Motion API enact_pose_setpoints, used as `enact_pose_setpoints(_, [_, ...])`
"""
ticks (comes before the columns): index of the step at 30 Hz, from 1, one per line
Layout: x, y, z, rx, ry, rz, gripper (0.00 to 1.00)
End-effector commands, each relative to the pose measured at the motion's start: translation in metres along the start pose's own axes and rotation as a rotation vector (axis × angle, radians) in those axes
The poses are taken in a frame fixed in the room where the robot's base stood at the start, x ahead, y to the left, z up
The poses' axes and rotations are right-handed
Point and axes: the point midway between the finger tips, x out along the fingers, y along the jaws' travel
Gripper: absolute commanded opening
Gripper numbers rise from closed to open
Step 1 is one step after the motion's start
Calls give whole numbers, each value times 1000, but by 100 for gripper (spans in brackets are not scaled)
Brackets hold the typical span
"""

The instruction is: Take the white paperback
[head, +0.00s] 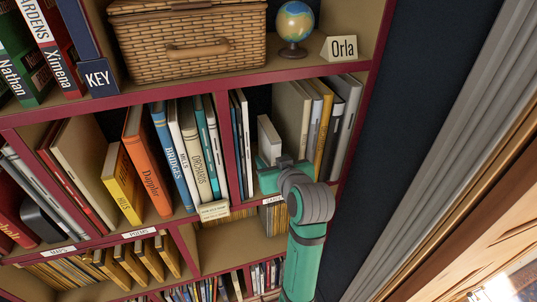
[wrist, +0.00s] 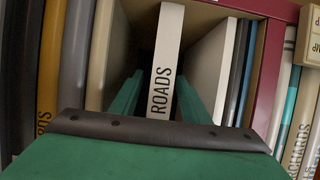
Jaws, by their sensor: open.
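A slim white book (wrist: 165,60) with ROADS on its spine stands upright in the middle of the wrist view. In the head view its white top (head: 268,132) shows above my gripper (head: 272,168), and its lower part is hidden. My gripper (wrist: 158,98) is open, with one green finger on each side of the spine. Dark gaps show between the fingers and the book, so it is not clamped. The fingertips reach back into the shelf between the neighbouring books.
A beige book (head: 290,118) and a larger white book (wrist: 212,62) flank the slot. A red upright divider (wrist: 275,80) is near.

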Motion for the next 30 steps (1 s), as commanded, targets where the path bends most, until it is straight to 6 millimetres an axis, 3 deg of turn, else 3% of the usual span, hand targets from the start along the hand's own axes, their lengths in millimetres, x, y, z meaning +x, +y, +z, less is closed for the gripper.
enact_pose_setpoints(6, [22, 0, -1, 0, 1, 0, 42])
enact_pose_setpoints(14, [24, 0, -1, 0, 1, 1, 42])
enact_pose_setpoints(19, [24, 0, -1, 0, 1, 0, 2])
enact_pose_setpoints(30, [23, 0, -3, -1, 3, 0, 0])
